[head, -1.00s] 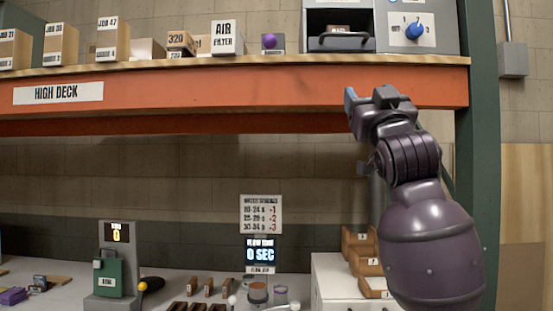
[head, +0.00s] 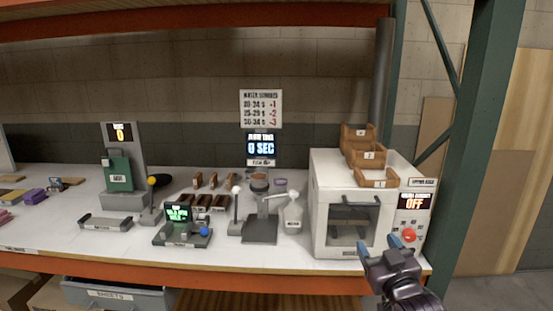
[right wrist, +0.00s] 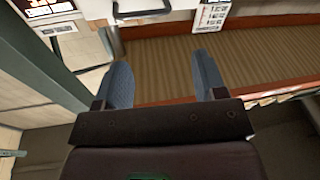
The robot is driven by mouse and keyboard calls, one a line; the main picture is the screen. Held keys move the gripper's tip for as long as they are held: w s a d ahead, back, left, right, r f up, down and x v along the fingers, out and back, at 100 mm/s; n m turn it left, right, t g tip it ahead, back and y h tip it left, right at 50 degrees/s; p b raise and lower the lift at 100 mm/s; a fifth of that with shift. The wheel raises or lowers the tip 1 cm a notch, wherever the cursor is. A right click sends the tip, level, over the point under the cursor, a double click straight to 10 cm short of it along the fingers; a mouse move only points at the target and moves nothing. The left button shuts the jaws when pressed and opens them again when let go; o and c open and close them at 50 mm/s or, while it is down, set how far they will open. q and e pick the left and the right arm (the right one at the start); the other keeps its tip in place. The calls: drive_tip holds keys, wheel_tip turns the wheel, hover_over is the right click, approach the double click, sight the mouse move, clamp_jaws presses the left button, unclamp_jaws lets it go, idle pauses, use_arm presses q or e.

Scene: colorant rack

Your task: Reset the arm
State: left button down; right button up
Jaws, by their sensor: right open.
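My right gripper (head: 379,247) is low at the right of the head view, in front of the white oven-like box (head: 333,240) near the bench's front right corner. In the right wrist view its two blue-grey fingers (right wrist: 163,82) are spread apart with nothing between them. Part of the right arm shows at the bottom edge of the head view. My left gripper is not in view.
The bench (head: 110,245) carries a green device (head: 118,174), a small screen unit (head: 180,225), a lever press (head: 260,228) and several brown blocks. Wooden bins (head: 375,178) sit on the box. A green post (head: 480,150) stands at right. A grey drawer (head: 115,294) is below.

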drive_tip(key=s+d+f+m+g+h, duration=0.1)
drive_tip(key=s+d+f+g, duration=0.1)
drive_tip(key=s+f, duration=1.2)
drive_tip(key=s+d+f+m+g+h, duration=0.1)
drive_tip(key=s+d+f+g, duration=0.2)
drive_tip(key=s+f, duration=1.1)
drive_tip(key=f+g, duration=0.1)
drive_tip(key=g, duration=0.1)
drive_tip(key=shift+d+f+m+g+h, duration=0.3)
